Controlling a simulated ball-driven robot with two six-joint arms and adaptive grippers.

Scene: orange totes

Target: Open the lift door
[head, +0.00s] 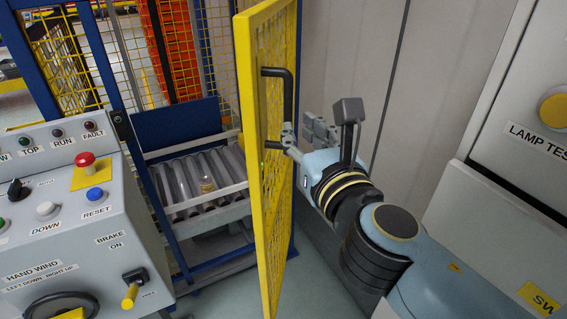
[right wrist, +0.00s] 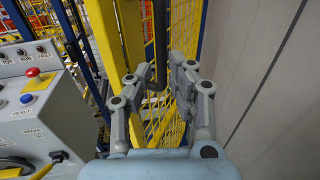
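The lift door (head: 265,190) is a yellow frame with yellow mesh. It stands swung out from the blue lift frame, and the opening to its left is uncovered. A black bar handle (head: 288,100) is on the door's right-hand face. My right gripper (head: 303,128) is at the lower part of the handle. In the right wrist view its fingers (right wrist: 160,72) are spread, with the handle (right wrist: 159,40) between or just beyond the tips; gaps show beside it, and contact is unclear. My left gripper is not in view.
A grey control panel (head: 60,230) with buttons and a hand wheel stands at the left. Rollers (head: 200,180) lie inside the lift. A pale wall (head: 350,60) is behind my right arm, and a cabinet (head: 520,130) with a lamp-test label stands at right.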

